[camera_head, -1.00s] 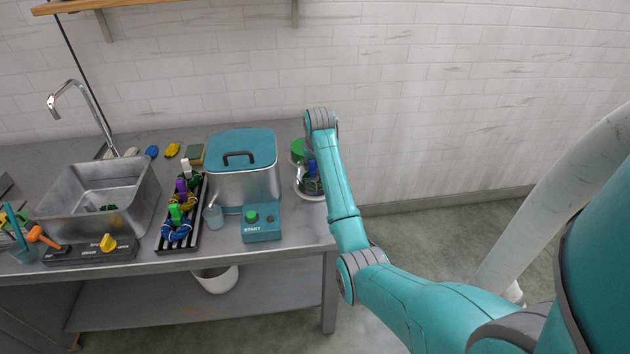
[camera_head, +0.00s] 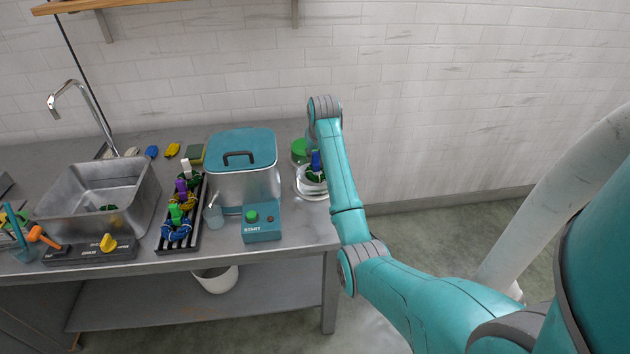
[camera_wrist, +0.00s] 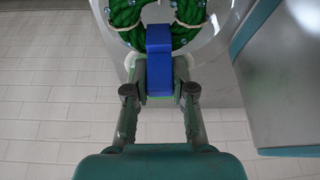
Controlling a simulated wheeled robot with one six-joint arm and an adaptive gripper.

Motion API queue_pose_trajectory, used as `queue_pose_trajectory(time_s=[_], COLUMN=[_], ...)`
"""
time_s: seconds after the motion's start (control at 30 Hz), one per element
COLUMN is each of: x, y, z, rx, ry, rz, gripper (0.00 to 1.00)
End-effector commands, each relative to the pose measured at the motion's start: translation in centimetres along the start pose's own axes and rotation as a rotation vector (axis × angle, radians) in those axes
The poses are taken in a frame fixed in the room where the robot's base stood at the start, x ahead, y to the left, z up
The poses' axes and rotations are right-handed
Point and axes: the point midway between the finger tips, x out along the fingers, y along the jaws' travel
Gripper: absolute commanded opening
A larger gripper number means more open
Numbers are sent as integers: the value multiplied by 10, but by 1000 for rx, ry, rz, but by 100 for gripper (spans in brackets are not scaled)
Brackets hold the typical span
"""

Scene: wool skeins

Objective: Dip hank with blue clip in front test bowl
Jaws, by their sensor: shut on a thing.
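My gripper (camera_wrist: 160,88) is shut on the blue clip (camera_wrist: 158,60) of a green hank (camera_wrist: 124,14). The hank hangs beyond the clip, with small pale droplet-like spots on it. In the head view the blue clip (camera_head: 316,160) and hank show beside my arm, over the pale front bowl (camera_head: 311,195) at the counter's right end. The bowl's clear rim (camera_wrist: 220,35) surrounds the hank in the wrist view. I cannot tell whether the hank touches the bowl's contents. My arm hides part of the bowl and the gripper in the head view.
A green round thing (camera_head: 299,147) stands just behind the bowl. A steel pot with teal lid (camera_head: 240,150) and a START box (camera_head: 262,224) are to the left. A black rack (camera_head: 165,243) holds several clipped hanks. A sink (camera_head: 70,200) is farther left.

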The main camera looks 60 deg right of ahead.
Motion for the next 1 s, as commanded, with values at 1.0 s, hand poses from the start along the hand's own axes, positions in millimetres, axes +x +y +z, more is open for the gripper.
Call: queue_pose_trajectory(time_s=[1.0], x=[-52], y=[0], z=[-22], rx=[0], ry=[-1], rz=[0], gripper=[0])
